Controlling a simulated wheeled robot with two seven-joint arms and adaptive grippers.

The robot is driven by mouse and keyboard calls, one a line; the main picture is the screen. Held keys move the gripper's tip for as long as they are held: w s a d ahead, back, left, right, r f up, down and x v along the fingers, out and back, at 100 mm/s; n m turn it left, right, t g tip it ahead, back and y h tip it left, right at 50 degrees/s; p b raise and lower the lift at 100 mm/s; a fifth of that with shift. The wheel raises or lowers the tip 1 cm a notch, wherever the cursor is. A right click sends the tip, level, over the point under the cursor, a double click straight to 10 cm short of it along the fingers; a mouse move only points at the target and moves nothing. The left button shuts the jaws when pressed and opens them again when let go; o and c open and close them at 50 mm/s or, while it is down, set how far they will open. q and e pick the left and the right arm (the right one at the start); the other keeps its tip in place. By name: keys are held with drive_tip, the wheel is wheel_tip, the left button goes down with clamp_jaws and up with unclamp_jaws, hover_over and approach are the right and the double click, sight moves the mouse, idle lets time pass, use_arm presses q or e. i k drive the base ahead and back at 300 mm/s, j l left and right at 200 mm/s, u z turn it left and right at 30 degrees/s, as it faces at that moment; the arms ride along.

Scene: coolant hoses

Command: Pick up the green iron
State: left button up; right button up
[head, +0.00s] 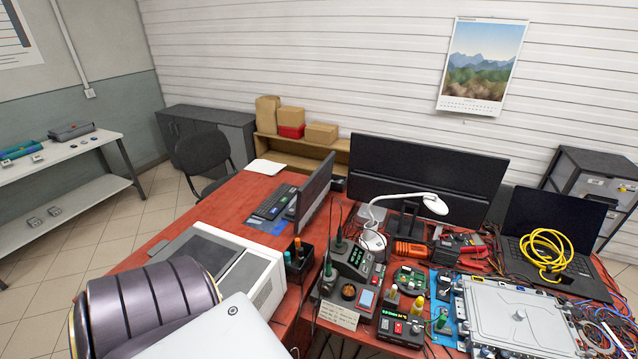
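On the red desk, a dark soldering station (355,259) with a lit display stands right of the desk's middle. I cannot tell for sure which is the green iron. Neither of my grippers shows in the head view.
A white boxy device (265,273) stands to the left, with a black pen cup (298,262) beside it. A white lamp (373,242), a green circuit board (408,279), a metal case (520,318) and a yellow cable coil (546,253) crowd the right side.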

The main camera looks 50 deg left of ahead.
sight(328, 272)
drive_tip(key=u, duration=1.5)
